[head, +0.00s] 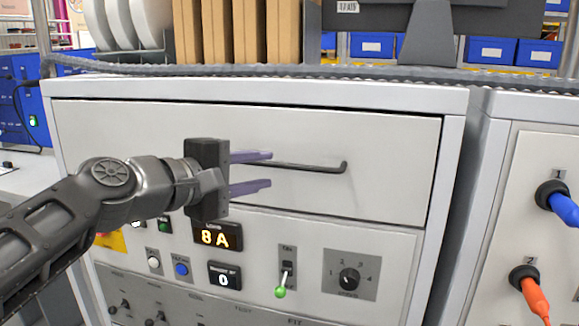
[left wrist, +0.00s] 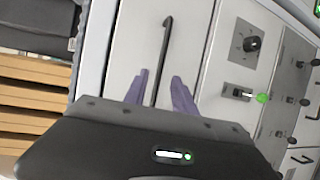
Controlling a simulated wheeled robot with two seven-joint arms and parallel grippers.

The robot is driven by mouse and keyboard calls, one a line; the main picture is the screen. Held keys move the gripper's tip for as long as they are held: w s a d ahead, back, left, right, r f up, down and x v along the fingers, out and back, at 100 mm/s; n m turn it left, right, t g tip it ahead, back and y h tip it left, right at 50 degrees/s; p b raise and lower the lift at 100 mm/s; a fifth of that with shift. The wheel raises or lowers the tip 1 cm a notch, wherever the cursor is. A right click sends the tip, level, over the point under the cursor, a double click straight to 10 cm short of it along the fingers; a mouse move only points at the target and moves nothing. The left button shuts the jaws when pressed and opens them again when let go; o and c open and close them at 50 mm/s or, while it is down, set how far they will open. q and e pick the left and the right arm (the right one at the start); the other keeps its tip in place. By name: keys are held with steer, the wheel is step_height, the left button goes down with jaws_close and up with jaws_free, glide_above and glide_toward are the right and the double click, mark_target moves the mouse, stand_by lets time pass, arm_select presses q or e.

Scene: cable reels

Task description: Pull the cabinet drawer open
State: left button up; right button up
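The cabinet drawer (head: 390,150) is a wide, pale grey front that looks shut, with a thin dark gap along its top edge. Its dark bar handle (head: 318,168) runs sideways across the middle, and the left part is hidden behind my gripper. My left gripper (head: 268,170) is open, with its two purple fingers pointing at the drawer front. In the left wrist view the handle (left wrist: 165,45) passes between the fingers (left wrist: 160,78), with a gap visible on both sides. My right gripper is not in view.
Below the drawer is a panel with displays (head: 216,236), a green-tipped switch (head: 280,291) and a rotary knob (head: 349,279). Blue (head: 562,206) and orange (head: 530,292) plugs stick out of the right cabinet. White reels (head: 130,22), brown boards (head: 235,30) and a monitor (head: 430,20) stand on top.

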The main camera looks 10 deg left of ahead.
mark_target(285, 167)
arm_select(q)
steer(key=shift+p+x, duration=0.65)
steer(key=shift+x, duration=3.3)
jaws_close()
